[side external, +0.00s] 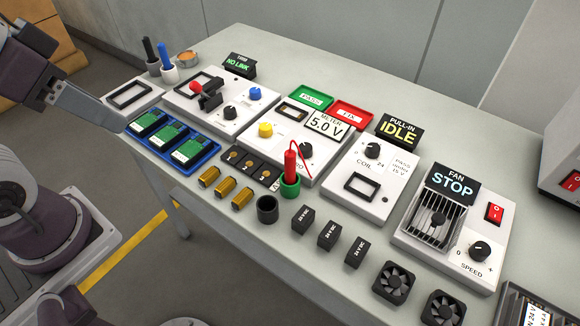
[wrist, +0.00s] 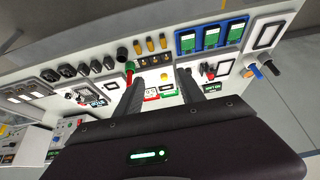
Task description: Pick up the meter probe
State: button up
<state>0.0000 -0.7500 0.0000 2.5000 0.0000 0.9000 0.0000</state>
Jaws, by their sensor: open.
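The meter probe (side external: 290,166) is red with a thin red lead. It stands upright in a green round holder (side external: 290,188) in front of the meter box (side external: 287,143). The probe also shows small in the wrist view (wrist: 129,76), beside the tip of the left finger. My gripper (wrist: 160,76) is open, its two dark fingers apart with nothing held between them. In the side view my gripper (side external: 105,116) is at the far left edge of the bench, well away from the probe. Only part of it shows there.
A dark empty cup (side external: 267,209) stands next to the green holder. Brass cylinders (side external: 220,188) and black relay blocks (side external: 329,234) line the bench's front. A blue tray (side external: 172,141) of green boards lies between my gripper and the probe. Bare bench surface (side external: 300,62) shows at the back.

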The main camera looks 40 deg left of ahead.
notch_tip(320, 180, up, 5)
jog(key=n+g+h, duration=0.6)
jog(key=n+h, duration=0.8)
jog(key=n, duration=0.3)
send_over(290, 172)
jog(key=a, duration=0.4)
notch_tip(290, 172, down, 25)
jog(key=w+n, duration=0.1)
jog(key=shift+h, duration=0.3)
jog(key=x, duration=0.6)
jog(key=shift+f, duration=0.15)
jog(key=shift+d+f, duration=0.1)
jog(key=shift+d, duration=0.15)
grip_shut()
